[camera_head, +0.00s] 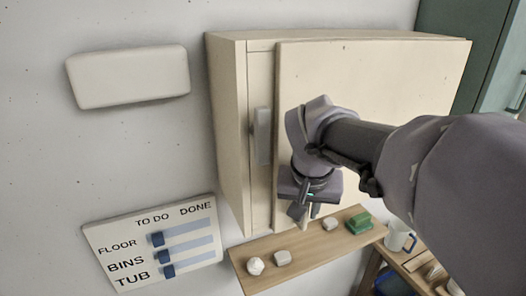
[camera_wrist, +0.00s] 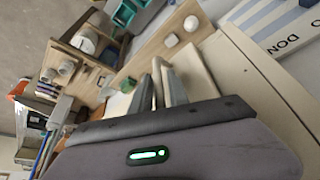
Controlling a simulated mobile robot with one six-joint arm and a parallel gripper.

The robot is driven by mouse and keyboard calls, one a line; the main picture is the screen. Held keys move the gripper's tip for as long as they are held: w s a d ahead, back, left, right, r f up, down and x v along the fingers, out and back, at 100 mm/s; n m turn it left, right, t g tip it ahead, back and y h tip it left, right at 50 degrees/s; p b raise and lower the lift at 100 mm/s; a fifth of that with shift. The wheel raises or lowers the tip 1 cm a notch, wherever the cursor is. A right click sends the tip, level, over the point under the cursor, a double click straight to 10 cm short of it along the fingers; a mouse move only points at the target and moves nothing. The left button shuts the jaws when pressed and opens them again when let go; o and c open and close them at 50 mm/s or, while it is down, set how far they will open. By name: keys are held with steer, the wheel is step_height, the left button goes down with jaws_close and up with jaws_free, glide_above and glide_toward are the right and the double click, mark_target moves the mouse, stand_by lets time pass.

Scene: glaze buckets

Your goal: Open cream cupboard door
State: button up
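The cream cupboard (camera_head: 228,130) hangs on the wall. Its broad cream door panel (camera_head: 400,85) covers most of the front. A narrow cream strip shows left of the panel, with a grey vertical handle (camera_head: 262,135) on it. I cannot tell how far the door stands open. My gripper (camera_head: 306,212) points down in front of the lower left part of the panel, right of and below the handle, apart from it.
A wooden shelf (camera_head: 250,279) below holds pale stones (camera_head: 256,266) and a green block (camera_head: 358,223). A white mug (camera_head: 399,237) stands at lower right. A chore board (camera_head: 110,250) and a white box (camera_head: 130,77) are on the left wall. Open air lies left of the cupboard.

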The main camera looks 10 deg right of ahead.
steer(key=shift+s+r, duration=0.1)
steer(key=shift+c, duration=0.2)
jaws_close()
stand_by(1.1)
